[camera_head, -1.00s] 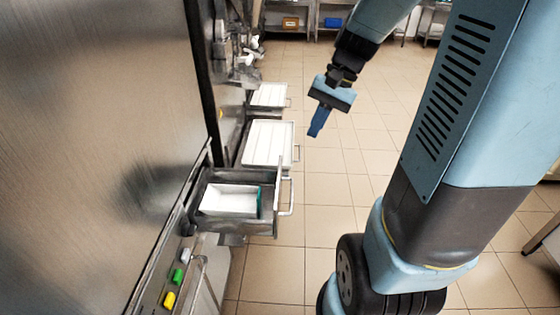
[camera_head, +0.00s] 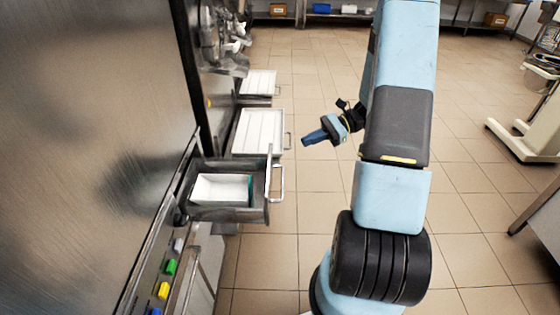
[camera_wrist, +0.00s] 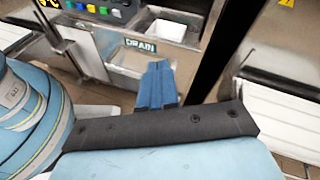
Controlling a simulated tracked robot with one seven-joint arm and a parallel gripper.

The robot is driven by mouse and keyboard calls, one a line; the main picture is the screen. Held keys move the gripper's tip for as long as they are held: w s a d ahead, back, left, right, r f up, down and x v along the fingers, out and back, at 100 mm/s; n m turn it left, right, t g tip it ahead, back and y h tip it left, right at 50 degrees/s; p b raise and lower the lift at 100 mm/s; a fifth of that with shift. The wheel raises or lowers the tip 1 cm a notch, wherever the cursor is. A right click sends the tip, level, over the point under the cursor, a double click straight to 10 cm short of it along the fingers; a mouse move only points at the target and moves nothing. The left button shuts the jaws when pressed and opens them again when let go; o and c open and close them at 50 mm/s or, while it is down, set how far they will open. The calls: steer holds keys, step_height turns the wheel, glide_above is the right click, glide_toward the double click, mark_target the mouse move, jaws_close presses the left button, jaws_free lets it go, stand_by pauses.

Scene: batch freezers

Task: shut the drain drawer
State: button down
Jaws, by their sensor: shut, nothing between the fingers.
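The drain drawer (camera_head: 228,214) is a metal drawer pulled out from the steel machine on the left, with a white tub (camera_head: 221,189) inside. Its handle (camera_head: 277,183) is on the right side of its front. In the wrist view, the drawer front (camera_wrist: 138,64) carries a "DRAIN" label, and the white tub shows behind it. My gripper (camera_head: 308,140) is shut and empty. It is to the right of the drawer and above floor level, pointing left, apart from the handle. In the wrist view, the blue fingers (camera_wrist: 158,84) are together in front of the drawer face and hide part of it.
Two further white trays, one nearer (camera_head: 259,131) and one farther (camera_head: 259,83), jut out beyond the drawer. Coloured buttons (camera_head: 170,267) line the machine's near edge. Tiled floor (camera_head: 268,262) is clear right of the drawer. A white wheeled stand (camera_head: 530,140) is at right.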

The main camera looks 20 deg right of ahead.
steer(key=w+d+f+m+t+y, duration=0.15)
steer(key=d+f+m+t, duration=0.45)
steer(key=f, duration=0.6)
steer(key=x, duration=1.4)
steer(key=shift+a+r+y, duration=0.15)
steer(key=shift+r+y, duration=0.2)
steer(key=shift+r, duration=0.2)
steer(key=shift+s+a, duration=0.1)
steer(key=shift+s, duration=0.05)
